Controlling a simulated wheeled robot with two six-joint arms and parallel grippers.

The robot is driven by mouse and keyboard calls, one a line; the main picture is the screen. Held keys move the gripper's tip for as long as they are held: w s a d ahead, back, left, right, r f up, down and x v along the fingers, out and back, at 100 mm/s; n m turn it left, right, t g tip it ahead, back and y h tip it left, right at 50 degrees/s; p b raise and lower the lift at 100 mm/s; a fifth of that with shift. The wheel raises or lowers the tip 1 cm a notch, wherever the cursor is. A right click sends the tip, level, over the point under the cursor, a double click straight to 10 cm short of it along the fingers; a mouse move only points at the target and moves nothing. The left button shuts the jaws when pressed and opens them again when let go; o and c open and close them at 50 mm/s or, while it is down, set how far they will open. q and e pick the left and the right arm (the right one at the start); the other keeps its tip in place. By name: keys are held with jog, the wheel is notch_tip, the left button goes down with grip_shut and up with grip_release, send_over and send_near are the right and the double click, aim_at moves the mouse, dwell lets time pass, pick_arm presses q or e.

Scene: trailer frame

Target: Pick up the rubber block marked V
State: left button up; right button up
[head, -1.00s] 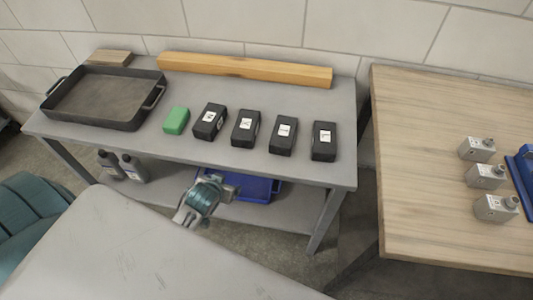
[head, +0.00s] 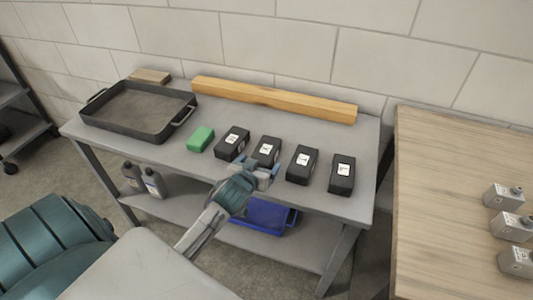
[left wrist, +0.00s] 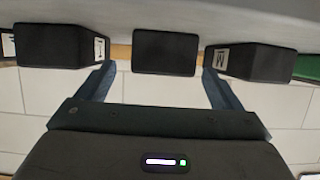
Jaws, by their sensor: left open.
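Several black rubber blocks with white labels stand in a row on the grey bench; the letters are too blurred to tell which is V. The second black block from the left (head: 268,147) is right behind my left gripper (head: 258,168). That gripper is open and empty at the bench's front edge. In the left wrist view, a black block (left wrist: 165,52) sits centred beyond and between the spread fingers (left wrist: 158,72), its label hidden. Neighbouring labelled blocks show at its left (left wrist: 52,45) and right (left wrist: 252,61). My right gripper is not in view.
A green block (head: 201,139) lies left of the row. A dark tray (head: 128,133) stands on the bench's left, and a wooden beam (head: 275,98) lies behind the blocks. A blue bin (head: 262,217) is on the lower shelf. A wooden table (head: 440,200) stands at right.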

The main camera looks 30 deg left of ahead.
aim_at(262, 157)
pick_arm(q)
jog(key=x, duration=0.2)
jog(key=p+x, duration=0.1)
jog(key=x, duration=0.2)
jog(key=shift+w+a+r, duration=0.15)
jog(key=shift+w+a, duration=0.15)
jog(key=shift+w, duration=0.35)
jog(key=c, duration=1.4)
